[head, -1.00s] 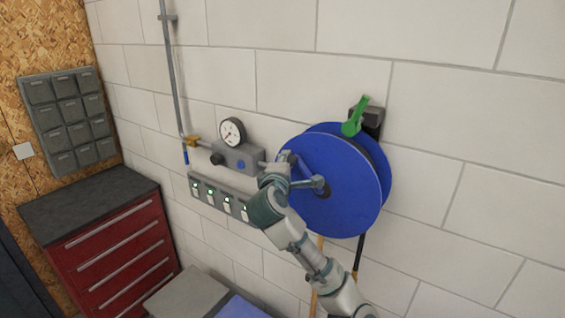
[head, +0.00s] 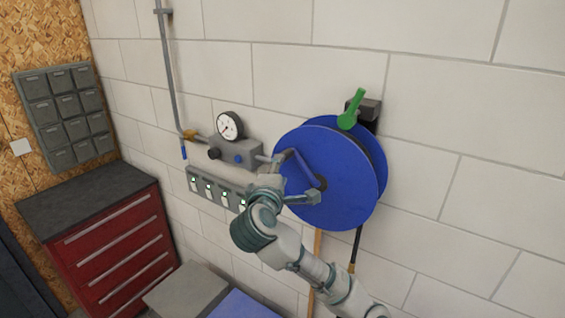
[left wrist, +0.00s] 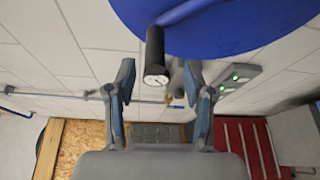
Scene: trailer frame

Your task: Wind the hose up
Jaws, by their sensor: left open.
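The blue hose reel (head: 345,205) hangs on the block wall in the head view. Its crank arm (head: 304,166) runs from the hub towards the upper left. The dark hose (head: 357,250) hangs below the reel. My left gripper (head: 293,180) is in front of the reel's left side, by the crank. In the left wrist view my left gripper (left wrist: 158,78) is open. The dark crank handle (left wrist: 155,48) shows between and just beyond its fingers, with no clear contact. The reel disc (left wrist: 225,25) fills the top there. My right gripper is out of view.
A red drawer cabinet (head: 112,240) stands lower left. The wall right of the reel is clear.

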